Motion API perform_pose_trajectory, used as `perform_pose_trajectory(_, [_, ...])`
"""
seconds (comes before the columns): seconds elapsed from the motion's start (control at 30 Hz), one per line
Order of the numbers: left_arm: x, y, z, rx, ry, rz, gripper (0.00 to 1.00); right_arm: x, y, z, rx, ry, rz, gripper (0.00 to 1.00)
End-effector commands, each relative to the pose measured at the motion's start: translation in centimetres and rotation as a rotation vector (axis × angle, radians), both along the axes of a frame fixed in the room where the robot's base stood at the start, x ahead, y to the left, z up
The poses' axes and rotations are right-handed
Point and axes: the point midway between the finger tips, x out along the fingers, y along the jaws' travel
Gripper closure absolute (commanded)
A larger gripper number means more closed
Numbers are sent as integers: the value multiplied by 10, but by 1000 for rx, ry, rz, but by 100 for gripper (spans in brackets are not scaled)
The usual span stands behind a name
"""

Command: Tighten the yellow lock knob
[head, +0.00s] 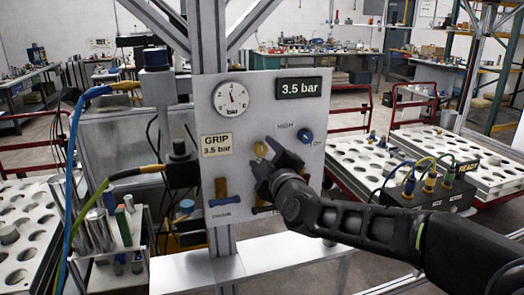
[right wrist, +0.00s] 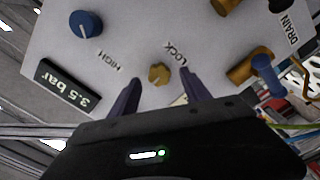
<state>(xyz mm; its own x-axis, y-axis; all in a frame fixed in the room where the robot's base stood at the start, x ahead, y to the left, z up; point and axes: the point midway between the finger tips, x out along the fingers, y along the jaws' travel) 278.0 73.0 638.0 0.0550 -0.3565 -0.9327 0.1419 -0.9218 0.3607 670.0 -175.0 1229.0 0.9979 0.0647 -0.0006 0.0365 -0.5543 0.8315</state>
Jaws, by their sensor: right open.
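The yellow lock knob (head: 261,148) sits on the grey control panel (head: 240,115), and it also shows in the right wrist view (right wrist: 159,74) beside the word LOCK. My right gripper (head: 268,155) is at the panel, in front of the knob. In the right wrist view its two dark fingers (right wrist: 155,85) are apart, one on each side of the knob, with gaps between them and it. The knob is not gripped. In the head view the gripper hides part of the panel below the knob. My left gripper is not in view.
The panel carries a blue knob (head: 305,135) by the word HIGH, a round gauge (head: 231,98), a 3.5 bar display (head: 299,88) and valve handles (head: 222,190). A tool holder (head: 110,240) stands at left. A black box with cables (head: 430,190) is at right.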

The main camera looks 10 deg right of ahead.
Motion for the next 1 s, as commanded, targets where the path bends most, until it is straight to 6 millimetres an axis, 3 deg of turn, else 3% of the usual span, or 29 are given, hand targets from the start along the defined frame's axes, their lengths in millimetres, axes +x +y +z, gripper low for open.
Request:
perform_pose_trajectory(0.2, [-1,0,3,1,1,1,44,19,1,0,-1,0,0,44])
perform_pose_trajectory(0.47, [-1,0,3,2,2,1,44,20,1,0,0,0,0,44])
perform_pose_trajectory(1.0, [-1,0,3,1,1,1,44,20,1,0,0,0,0,89])
